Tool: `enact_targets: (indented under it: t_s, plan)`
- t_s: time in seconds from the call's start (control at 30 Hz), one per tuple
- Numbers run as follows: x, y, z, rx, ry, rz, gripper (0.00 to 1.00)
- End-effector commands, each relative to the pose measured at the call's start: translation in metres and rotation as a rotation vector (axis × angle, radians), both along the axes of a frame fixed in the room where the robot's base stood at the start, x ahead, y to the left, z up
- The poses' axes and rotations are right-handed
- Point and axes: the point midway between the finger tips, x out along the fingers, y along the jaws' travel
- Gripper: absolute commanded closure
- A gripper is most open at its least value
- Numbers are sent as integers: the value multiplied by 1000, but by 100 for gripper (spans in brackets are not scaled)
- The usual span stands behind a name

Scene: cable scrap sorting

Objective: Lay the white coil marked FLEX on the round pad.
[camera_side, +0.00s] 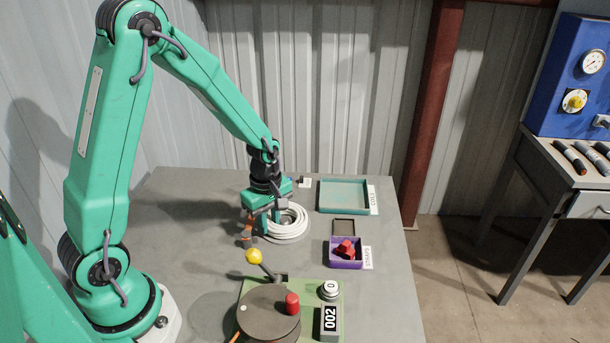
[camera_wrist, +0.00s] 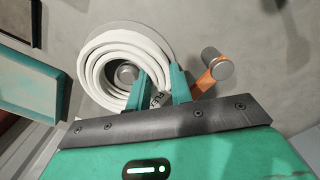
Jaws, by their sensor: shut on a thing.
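The white coil (camera_side: 290,224) lies in flat loops below my gripper (camera_side: 272,214). In the wrist view the coil (camera_wrist: 100,62) shows several strands, and a tag with black letters, partly hidden, sits between the fingers. My gripper (camera_wrist: 158,92) is shut on the near right side of the coil. A round grey pad (camera_wrist: 168,42) shows as a rim beyond the coil's edge, beneath it. A short grey post (camera_wrist: 127,73) stands inside the coil's ring. I cannot tell whether the coil rests fully on the pad.
An orange piece with a grey cylinder (camera_wrist: 217,68) stands close beside the coil. A teal tray (camera_side: 343,209), a dark square frame (camera_side: 350,238) and a purple box (camera_side: 332,262) with red pieces are at right. A dark turntable (camera_side: 262,310) and yellow-knobbed lever (camera_side: 254,257) are in front.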

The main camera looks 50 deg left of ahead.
Motion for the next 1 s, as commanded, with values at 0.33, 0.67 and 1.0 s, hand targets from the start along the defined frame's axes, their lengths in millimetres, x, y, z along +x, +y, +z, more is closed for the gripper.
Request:
enact_targets:
  t_s: [0.33, 0.67, 1.0]
  plan:
    - [0, 0, 0, 0, -1, 0, 75]
    - [1, 0, 0, 0, -2, 0, 53]
    - [2, 0, 0, 1, -5, -1, 53]
